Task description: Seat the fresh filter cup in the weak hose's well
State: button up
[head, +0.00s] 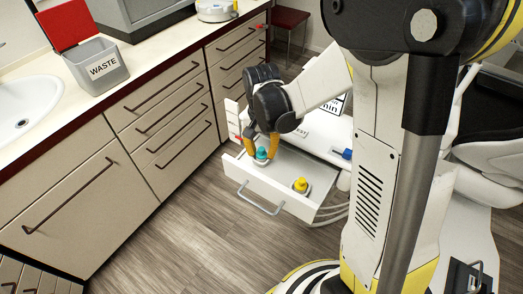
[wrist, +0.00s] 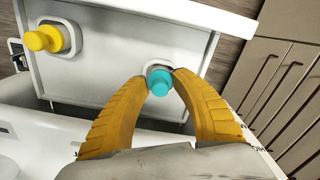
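In the head view the teal cup (head: 261,154) shows between the orange fingers of my gripper (head: 262,148). The hoses' wells cannot be told apart here.
The open drawer (head: 236,172) has a bar handle at its front. A grey WASTE bin (head: 98,70) with a raised red lid stands on the counter (head: 150,55) beside the sink. A blue piece (head: 346,154) lies behind the drawer. Grey hoses (head: 335,213) run beside it. Floor in front is clear.

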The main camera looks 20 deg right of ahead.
aim_at(262, 149)
notch_tip(262, 149, up, 12)
jog(key=p, duration=0.5)
jog(key=s+r+n+t, duration=0.6)
jog(key=s+r, duration=0.3)
jog(key=s, duration=0.3)
jog(key=shift+s+r+t, duration=0.2)
jog(key=shift+s+t, duration=0.15)
jog(key=shift+t, duration=0.25)
